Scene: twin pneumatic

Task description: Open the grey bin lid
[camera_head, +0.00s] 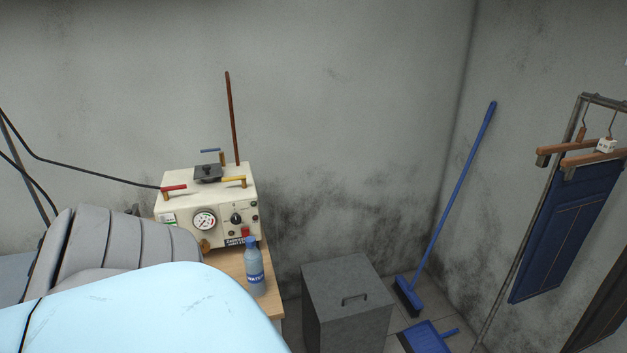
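The grey bin (345,322) stands on the floor at the bottom middle, right of the wooden table. Its flat grey lid (338,276) lies shut on top, and a dark bar handle (354,298) sits near the lid's front edge. The bottom of the bin is cut off by the frame. Neither of my grippers is in view, so where they are relative to the lid cannot be seen.
A wooden table (268,301) holds a cream machine (185,188) and a water bottle (254,270) near the bin. A blue broom (452,205) leans in the corner by a blue dustpan (424,338). A rack with blue trousers (570,230) stands right. A light-blue rounded shape (150,310) fills the lower left.

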